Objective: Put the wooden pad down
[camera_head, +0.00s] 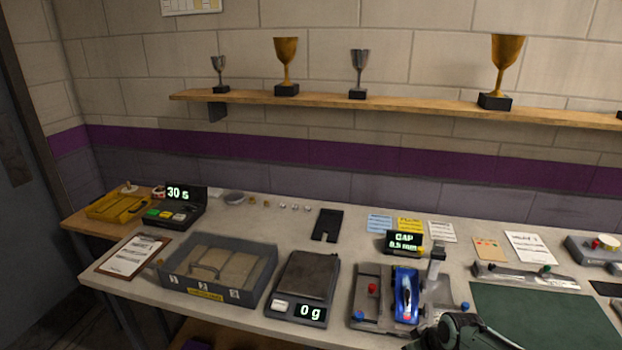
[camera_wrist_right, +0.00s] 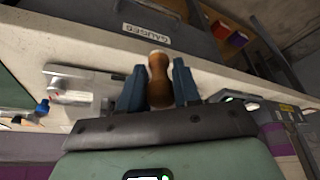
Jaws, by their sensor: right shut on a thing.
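In the right wrist view, my right gripper (camera_wrist_right: 159,88) is shut on the wooden pad (camera_wrist_right: 158,75). It shows as a brown, rounded, waisted wooden piece with a paler end, between the two blue-grey fingers. Its far side and underside are hidden. In the head view, my right arm and gripper (camera_head: 464,333) come in at the bottom edge, in front of the bench, and the pad cannot be made out there. My left gripper is not in view.
The blue car (camera_head: 406,294) sits in a grey fixture (camera_head: 370,290) beside the gap display (camera_head: 404,242). A green mat (camera_head: 545,315) lies to the right. A scale (camera_head: 305,280) reading 0 g and a divided tray (camera_head: 215,270) stand left. A "GAUGES" drawer label (camera_wrist_right: 146,34) shows.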

